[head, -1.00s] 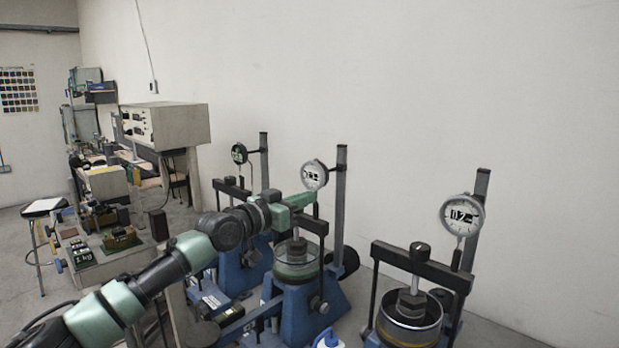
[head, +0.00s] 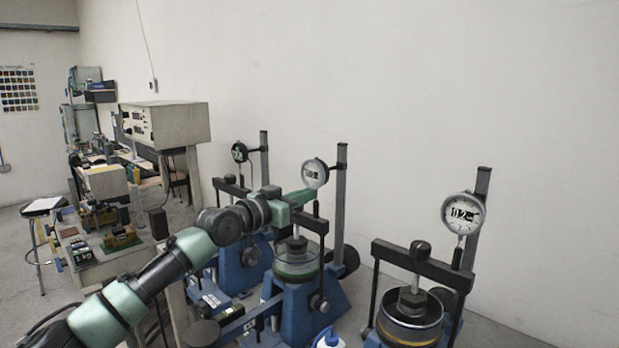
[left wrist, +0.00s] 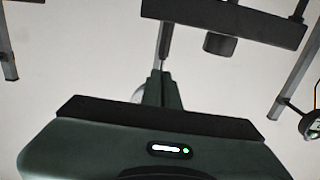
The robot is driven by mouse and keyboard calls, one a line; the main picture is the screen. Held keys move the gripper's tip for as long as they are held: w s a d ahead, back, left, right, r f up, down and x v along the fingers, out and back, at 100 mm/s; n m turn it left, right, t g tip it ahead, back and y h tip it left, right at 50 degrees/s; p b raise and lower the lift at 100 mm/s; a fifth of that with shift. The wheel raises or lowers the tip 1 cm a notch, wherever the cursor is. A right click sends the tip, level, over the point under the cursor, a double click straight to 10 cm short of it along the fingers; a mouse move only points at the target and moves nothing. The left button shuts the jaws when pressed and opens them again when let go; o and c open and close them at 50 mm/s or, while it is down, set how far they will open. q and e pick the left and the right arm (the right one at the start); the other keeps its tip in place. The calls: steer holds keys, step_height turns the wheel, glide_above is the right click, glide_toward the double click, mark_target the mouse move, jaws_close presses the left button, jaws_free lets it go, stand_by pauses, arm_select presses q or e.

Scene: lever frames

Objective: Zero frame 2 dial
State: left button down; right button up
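Three blue load frames stand in a row, each with a round dial on a post. The middle frame's dial (head: 315,173) has a white face with a dark window whose digits are too small to read surely. My left gripper (head: 309,196), green, is just below and left of that dial, close to its stem; contact cannot be told. In the left wrist view the gripper's green body fills the bottom, and its fingers (left wrist: 161,88) look close together by a thin rod, with their gap hidden. My right gripper is not in view.
The nearest frame's dial (head: 463,213) stands at the right, and the far dial (head: 239,152) is dark. The middle frame's crossbar (head: 305,219) lies just under my left gripper. A bench (head: 92,262) with small weights stands at the left. A plain wall is behind.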

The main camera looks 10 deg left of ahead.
arm_select(q)
steer(key=shift+r, duration=0.4)
steer(key=shift+f, duration=0.1)
steer(key=f+v, duration=0.1)
steer(key=v, duration=0.5)
steer(key=shift+f, duration=0.1)
stand_by(0.4)
